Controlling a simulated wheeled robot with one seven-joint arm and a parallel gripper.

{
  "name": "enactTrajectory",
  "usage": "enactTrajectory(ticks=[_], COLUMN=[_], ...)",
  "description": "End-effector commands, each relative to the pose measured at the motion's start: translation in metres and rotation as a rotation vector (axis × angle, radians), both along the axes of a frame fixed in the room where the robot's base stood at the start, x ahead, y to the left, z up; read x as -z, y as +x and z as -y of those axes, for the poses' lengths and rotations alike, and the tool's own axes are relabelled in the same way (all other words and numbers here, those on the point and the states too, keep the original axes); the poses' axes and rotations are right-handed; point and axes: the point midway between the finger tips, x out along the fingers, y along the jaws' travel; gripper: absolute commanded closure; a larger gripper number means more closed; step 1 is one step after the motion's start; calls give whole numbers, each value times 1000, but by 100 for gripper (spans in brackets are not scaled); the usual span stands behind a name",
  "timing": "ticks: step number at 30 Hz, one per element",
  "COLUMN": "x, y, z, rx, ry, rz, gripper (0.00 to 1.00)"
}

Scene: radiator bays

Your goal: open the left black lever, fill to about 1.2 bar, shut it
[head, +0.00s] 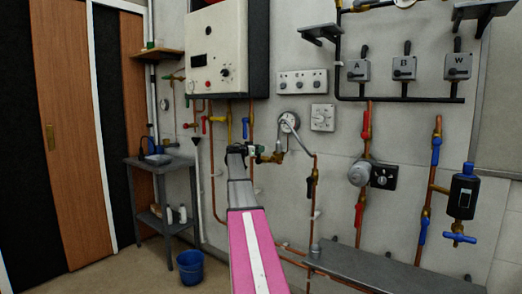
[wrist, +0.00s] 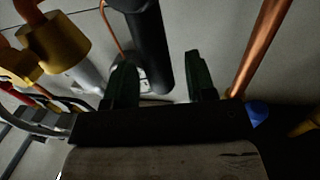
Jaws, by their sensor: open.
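My gripper (head: 267,154) is raised at the wall, at the left end of the braided filling hose (head: 299,139). In the wrist view my gripper (wrist: 158,62) has its two dark green fingers apart. A thick black bar (wrist: 149,40), which looks like the left black lever, runs down between them, nearer the left finger; I cannot tell whether they touch. A brass fitting (wrist: 55,42) is at upper left there. In the head view my gripper hides most of that left valve. Another black lever (head: 310,187) hangs at right.
The white boiler (head: 215,52) is above. A red lever (head: 204,124) and a blue lever (head: 245,127) are close by on the pipes. A grey bench (head: 395,270) is low at right. A small table (head: 150,162) and blue bucket (head: 190,268) stand at left.

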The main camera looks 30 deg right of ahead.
Motion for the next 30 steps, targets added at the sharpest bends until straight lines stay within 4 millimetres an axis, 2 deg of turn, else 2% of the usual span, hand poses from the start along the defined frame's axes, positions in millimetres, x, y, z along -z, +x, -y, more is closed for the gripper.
enactTrajectory(ticks=[1, 6, 14, 15, 19, 30], x=[0, 0, 0, 0, 0, 0], y=[3, 5, 5, 5, 5, 8], z=[9, 23, 25, 25, 25, 24], rx=[1, 0, -1, -1, -1, -1], ry=[0, 0, 0, 0, 0, -13], rz=[0, 0, 0, 0, 0, -33], gripper=[49, 49, 49, 56, 98, 100])
